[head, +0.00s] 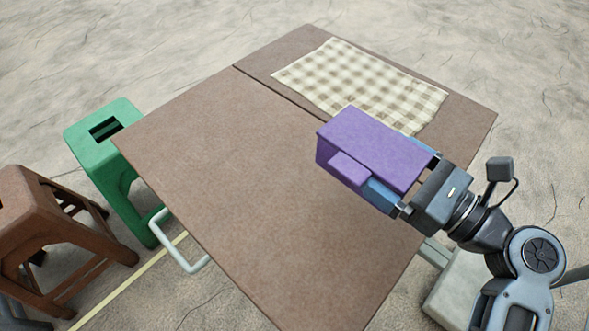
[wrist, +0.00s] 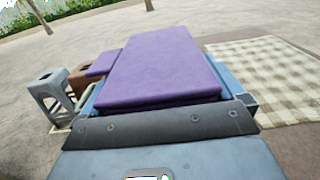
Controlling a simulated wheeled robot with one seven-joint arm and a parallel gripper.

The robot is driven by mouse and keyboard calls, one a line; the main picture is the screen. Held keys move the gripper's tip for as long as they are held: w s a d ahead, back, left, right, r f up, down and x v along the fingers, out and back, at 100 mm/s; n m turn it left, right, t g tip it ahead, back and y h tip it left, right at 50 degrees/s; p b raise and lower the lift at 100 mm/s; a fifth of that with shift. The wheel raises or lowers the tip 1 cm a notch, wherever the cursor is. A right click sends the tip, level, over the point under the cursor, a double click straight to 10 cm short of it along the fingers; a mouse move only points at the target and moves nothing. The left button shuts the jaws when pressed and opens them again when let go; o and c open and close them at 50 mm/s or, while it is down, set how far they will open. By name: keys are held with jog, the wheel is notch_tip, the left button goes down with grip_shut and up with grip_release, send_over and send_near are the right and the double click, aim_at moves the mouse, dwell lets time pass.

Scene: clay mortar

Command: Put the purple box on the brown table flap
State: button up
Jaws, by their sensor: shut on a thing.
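The purple box (head: 372,142) is held in my gripper (head: 412,182), whose blue fingers lie along two opposite sides of it. A smaller purple block shows on its near side. In the head view the box overlaps the brown table and the lower edge of the checkered cloth; its exact height is hard to tell. In the wrist view the purple box (wrist: 160,65) fills the middle, between the fingers. The brown table flap (head: 278,58) is the far section of the table, beyond a dark seam. Part of the seam is hidden behind the box.
A checkered cloth (head: 362,82) covers much of the flap. The main brown tabletop (head: 230,170) is bare. A green stool (head: 98,150) and a brown stool (head: 40,225) stand at the left. A white bent handle (head: 178,250) sticks out by the table's left edge.

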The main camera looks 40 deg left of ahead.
jog(key=shift+g, duration=0.3)
jog(key=s+a+f, duration=0.2)
jog(key=a, duration=0.1)
jog(key=s+a+f+b, duration=0.1)
jog(key=s+a+f, duration=0.1)
jog(key=s, duration=0.1)
jog(key=s+a+f, duration=0.3)
jog(key=shift+s+a, duration=0.1)
jog(key=shift+a, duration=0.25)
jog(key=shift+f+b, duration=0.8)
jog(key=shift+f, duration=1.15)
jog(key=shift+f, duration=0.15)
jog(key=o, duration=0.8)
jog(key=shift+o, duration=0.2)
jog(key=d, duration=0.8)
jog(key=s+d+p, duration=0.1)
jog(key=d, duration=0.3)
